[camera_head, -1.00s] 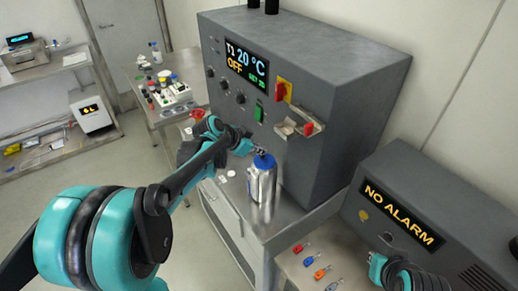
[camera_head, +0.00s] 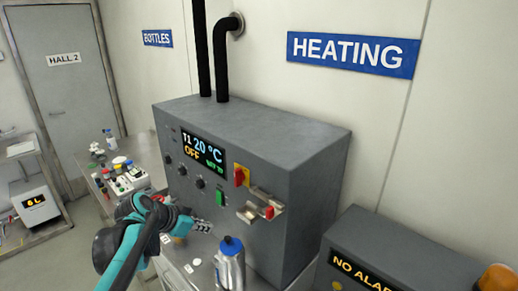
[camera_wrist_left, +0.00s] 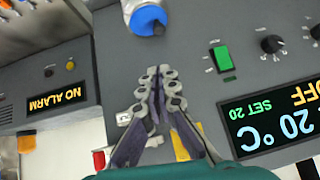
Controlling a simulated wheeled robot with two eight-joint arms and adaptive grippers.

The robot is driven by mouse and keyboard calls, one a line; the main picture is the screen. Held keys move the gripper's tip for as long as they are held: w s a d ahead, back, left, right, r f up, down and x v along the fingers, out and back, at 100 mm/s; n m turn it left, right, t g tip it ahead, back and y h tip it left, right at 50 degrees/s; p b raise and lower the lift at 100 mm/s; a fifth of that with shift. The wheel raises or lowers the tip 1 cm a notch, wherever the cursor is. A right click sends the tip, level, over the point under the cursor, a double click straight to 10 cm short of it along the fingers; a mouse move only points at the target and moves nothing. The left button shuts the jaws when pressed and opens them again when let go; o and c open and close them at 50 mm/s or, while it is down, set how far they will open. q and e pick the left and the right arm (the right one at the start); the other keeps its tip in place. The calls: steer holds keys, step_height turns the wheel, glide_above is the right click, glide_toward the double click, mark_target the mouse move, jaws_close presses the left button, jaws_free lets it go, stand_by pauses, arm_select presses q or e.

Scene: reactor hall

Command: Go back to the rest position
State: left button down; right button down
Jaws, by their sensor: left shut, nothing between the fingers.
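My left gripper (camera_head: 205,227) reaches in front of the grey heating cabinet (camera_head: 310,170), up and to the left of a silver bottle with a blue cap (camera_head: 230,268). In the left wrist view the gripper (camera_wrist_left: 160,76) is shut and empty, its fingertips close together and apart from the bottle (camera_wrist_left: 148,18). The bottle stands upright by the cabinet's front; its lower part is cut off in the head view. The cabinet display (camera_head: 203,149) reads T1 20 °C, OFF. My right gripper is not in view.
A green switch (camera_head: 220,199), a red-and-yellow switch (camera_head: 241,176) and a metal holder with a red part (camera_head: 262,208) project from the cabinet front. A dark alarm unit (camera_head: 400,250) stands at right. A side table (camera_head: 85,170) with small items stands at left.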

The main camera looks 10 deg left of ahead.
arm_select(q)
steer(key=s+d+f+n+y+b, duration=0.2)
steer(key=s+f+n+b, duration=0.2)
steer(key=s+f+b, duration=0.3)
steer(key=s+d+f+n+y+b, duration=0.2)
steer(key=s+f+b, duration=0.4)
steer(key=s+f, duration=0.8)
steer(key=shift+d+f+n+y+b, duration=0.2)
steer(key=shift+f+n+y+b, duration=0.15)
steer(key=shift+f+n, duration=0.6)
